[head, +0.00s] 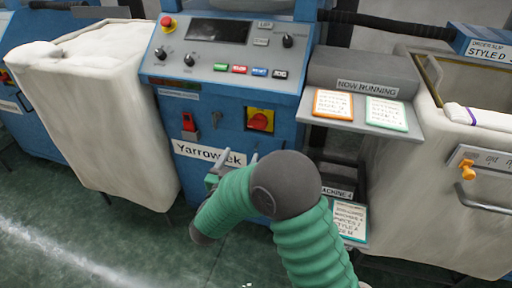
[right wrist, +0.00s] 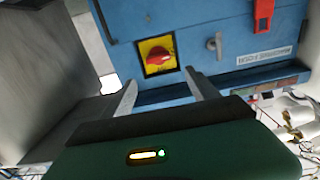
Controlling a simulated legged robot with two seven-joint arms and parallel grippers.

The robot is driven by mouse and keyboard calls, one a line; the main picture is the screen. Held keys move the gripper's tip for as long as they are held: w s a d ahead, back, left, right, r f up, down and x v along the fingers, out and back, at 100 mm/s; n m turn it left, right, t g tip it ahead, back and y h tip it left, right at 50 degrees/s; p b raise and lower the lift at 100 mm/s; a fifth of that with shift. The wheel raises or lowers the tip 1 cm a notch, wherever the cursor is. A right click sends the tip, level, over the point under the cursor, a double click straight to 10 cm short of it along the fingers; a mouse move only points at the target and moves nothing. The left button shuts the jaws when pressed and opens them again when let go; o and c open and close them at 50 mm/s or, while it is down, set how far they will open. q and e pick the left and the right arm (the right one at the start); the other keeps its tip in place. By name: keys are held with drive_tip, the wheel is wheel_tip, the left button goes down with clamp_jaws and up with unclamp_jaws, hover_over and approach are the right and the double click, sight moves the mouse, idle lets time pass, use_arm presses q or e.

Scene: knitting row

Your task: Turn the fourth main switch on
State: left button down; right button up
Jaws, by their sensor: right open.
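The main switch (head: 260,120) is a red rotary knob on a yellow plate, on the lower right front of the blue machine. In the right wrist view the red knob (right wrist: 158,56) lies just beyond the fingertips, roughly in line with the gap between them. I cannot tell its on or off position. My right gripper (head: 232,164) is open and empty, below and left of the switch in the head view, partly hidden by my green arm. In the right wrist view both fingers (right wrist: 160,84) stand apart, not touching the knob. My left gripper is out of view.
A small key-like lever (head: 216,117) and a red box (head: 188,122) sit left of the switch. Above is the control panel (head: 225,60) with a red stop button (head: 168,23). A grey shelf (head: 365,112) with cards juts out at right. Cloth-lined bins (head: 100,120) flank the machine.

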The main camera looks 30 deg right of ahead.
sight(256, 128)
drive_tip(key=b+x, duration=0.5)
drive_tip(key=x, duration=1)
drive_tip(key=shift+d, duration=0.45)
drive_tip(key=shift+w+d+r, duration=0.25)
drive_tip(key=shift+w+d, duration=0.15)
drive_tip(key=shift+w, duration=0.1)
drive_tip(key=shift+c, duration=0.3)
drive_tip(key=c, duration=1)
